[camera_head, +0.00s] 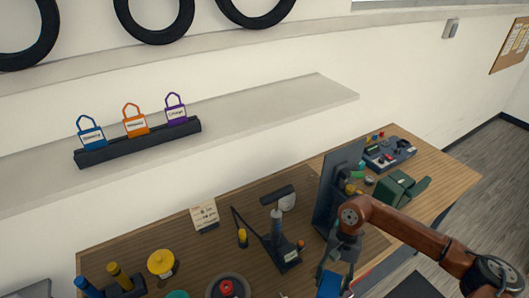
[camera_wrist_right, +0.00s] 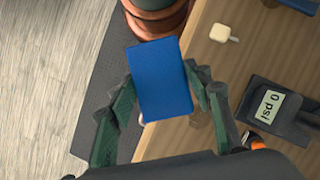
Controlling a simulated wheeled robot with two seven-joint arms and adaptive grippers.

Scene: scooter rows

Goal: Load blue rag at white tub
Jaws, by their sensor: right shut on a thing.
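The blue rag (camera_wrist_right: 160,80) is a flat blue rectangle between the fingers of my right gripper (camera_wrist_right: 162,98) in the wrist view. The gripper is shut on it, with one green finger on each side. In the head view the right gripper (camera_head: 337,272) is at the bottom, over the front edge of the bench, with the blue rag (camera_head: 330,286) below it. A small white rounded thing (camera_head: 288,201) stands on the bench, partly hidden behind a pump; I cannot tell whether it is the white tub. My left gripper is not in view.
The wooden bench (camera_head: 150,241) holds the pump (camera_head: 277,235), a yellow-topped item (camera_head: 161,263), a dark upright panel (camera_head: 338,180) and a green vise-like item (camera_head: 400,188). A shelf (camera_head: 270,110) with three padlock-shaped tags hangs above. Floor (camera_wrist_right: 45,70) lies beside the bench.

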